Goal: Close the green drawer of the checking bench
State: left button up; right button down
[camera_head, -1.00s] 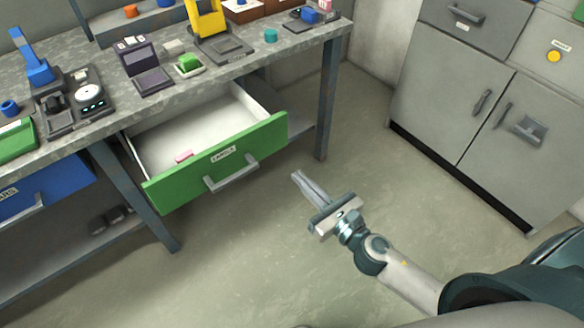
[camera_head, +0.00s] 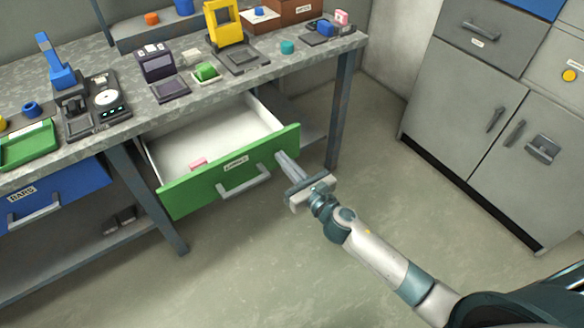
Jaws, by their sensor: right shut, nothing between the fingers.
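The green drawer (camera_head: 205,190) of the checking bench (camera_head: 222,92) stands pulled out, with its white inside showing. A small pink block (camera_head: 198,164) lies in it near the front. The drawer has a label and a grey bar handle (camera_head: 244,184) on its front. My right gripper (camera_head: 281,156) is shut and empty. Its fingertips are at the right part of the green front, to the right of the handle; I cannot tell whether they touch it. My left gripper is not in view.
A blue drawer (camera_head: 60,195) with a handle is left of the green one. Bench legs (camera_head: 341,110) stand on both sides of the drawer. Grey cabinets (camera_head: 480,120) stand at the right. The floor (camera_head: 250,275) in front is clear.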

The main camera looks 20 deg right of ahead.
jog(key=shift+w+a, duration=0.1)
jog(key=shift+w, duration=0.2)
jog(key=shift+w, duration=0.1)
